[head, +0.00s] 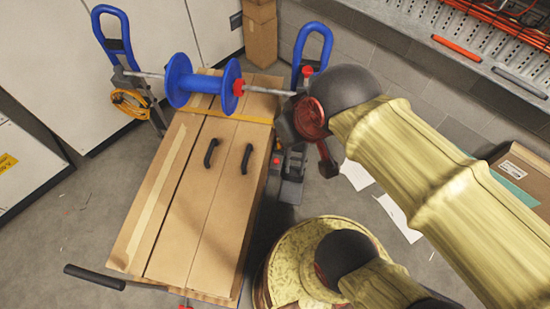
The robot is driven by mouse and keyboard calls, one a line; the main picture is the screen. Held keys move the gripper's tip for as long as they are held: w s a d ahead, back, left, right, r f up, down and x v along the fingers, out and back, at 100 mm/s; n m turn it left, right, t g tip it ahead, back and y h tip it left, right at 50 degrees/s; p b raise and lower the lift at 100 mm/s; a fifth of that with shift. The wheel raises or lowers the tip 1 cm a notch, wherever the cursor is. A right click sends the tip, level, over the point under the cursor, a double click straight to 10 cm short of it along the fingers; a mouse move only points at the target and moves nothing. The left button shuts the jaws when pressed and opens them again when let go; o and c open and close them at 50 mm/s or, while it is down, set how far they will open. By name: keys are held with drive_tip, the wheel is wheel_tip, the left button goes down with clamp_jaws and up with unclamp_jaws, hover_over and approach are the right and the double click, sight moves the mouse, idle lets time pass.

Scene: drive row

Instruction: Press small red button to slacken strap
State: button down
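A yellow-orange strap (252,118) runs across the far end of long tan boxes (200,185) on a cart. A dark grey device (289,186) stands at the boxes' right side, partly behind my arm. A small red spot (276,161) shows on its upper left; I cannot tell surely that it is the button. My arm comes in from the right in a yellow sleeve. Its dark red end part, my gripper as far as I can tell (327,162), hangs just right of and above the device in the picture. Its fingers are not clear, and contact cannot be judged.
A blue spool (180,80) sits on a metal rod with a red collar (239,88). Blue handles (113,33) rise at the far end. Black handles (211,152) stick up from the boxes. A shelf (470,45) is at upper right. Floor at left is clear.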

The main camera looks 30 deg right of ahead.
drive_tip(key=w+d+f+g+h+b, duration=0.1)
drive_tip(key=w+d+f, duration=0.35)
drive_tip(key=w, duration=0.25)
drive_tip(key=w+d+f+g+h+b, duration=0.1)
drive_tip(key=w+d+f, duration=0.35)
drive_tip(key=w, duration=0.25)
drive_tip(key=w+d+f+g+b, duration=0.1)
drive_tip(key=w+d+f, duration=0.3)
drive_tip(key=f, duration=0.5)
drive_tip(key=w+d+f, duration=0.4)
drive_tip(key=f, duration=0.5)
drive_tip(key=d+f+g+b, duration=0.1)
drive_tip(key=d+f, duration=0.2)
drive_tip(key=f, duration=1)
drive_tip(key=d+f+b, duration=0.1)
drive_tip(key=d+f, duration=0.3)
drive_tip(key=f, duration=0.9)
drive_tip(key=w+a+f+n+t+y, duration=0.2)
drive_tip(key=w+f, duration=0.3)
drive_tip(key=f, duration=0.5)
drive_tip(key=w+a+f+n+t+y, duration=0.2)
drive_tip(key=w+f+t, duration=0.2)
drive_tip(key=f, duration=0.6)
drive_tip(key=shift+w+a+b, duration=0.2)
drive_tip(key=shift+w+b, duration=0.1)
drive_tip(key=shift+w, duration=0.4)
